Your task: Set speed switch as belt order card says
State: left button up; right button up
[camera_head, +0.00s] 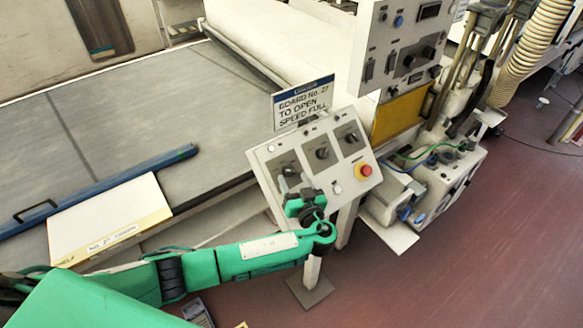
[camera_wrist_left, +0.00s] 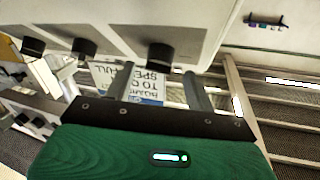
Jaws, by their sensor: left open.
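The order card (camera_head: 303,103) stands above the control panel and reads "BOARD No. 27 TO OPEN SPEED FULL". The sloping grey panel (camera_head: 337,187) carries three dark rotary switches in a row: a left one mostly hidden by my gripper, a middle one (camera_head: 322,153) and a right one (camera_head: 352,137). My left gripper (camera_head: 288,180) is open in front of the left switch. In the left wrist view, a black knob (camera_wrist_left: 160,55) lies between and just beyond the fingertips (camera_wrist_left: 158,72); contact is not visible. The card (camera_wrist_left: 148,84) shows upside down there. The switches' markings are unreadable.
A red emergency button (camera_head: 363,171) sits at the panel's lower right. A taller control cabinet (camera_head: 387,40) stands behind. The grey belt (camera_head: 120,110) lies left, with a blue bar (camera_head: 105,190) and white board (camera_head: 100,215) at its edge. Red floor is open at right.

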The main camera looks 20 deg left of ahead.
aim_at(290, 172)
pick_arm(q)
jog(key=shift+p+x, duration=0.45)
jog(key=shift+x, duration=1.1)
pick_arm(e)
jog(key=shift+a+r, duration=0.1)
jog(key=shift+r, duration=0.7)
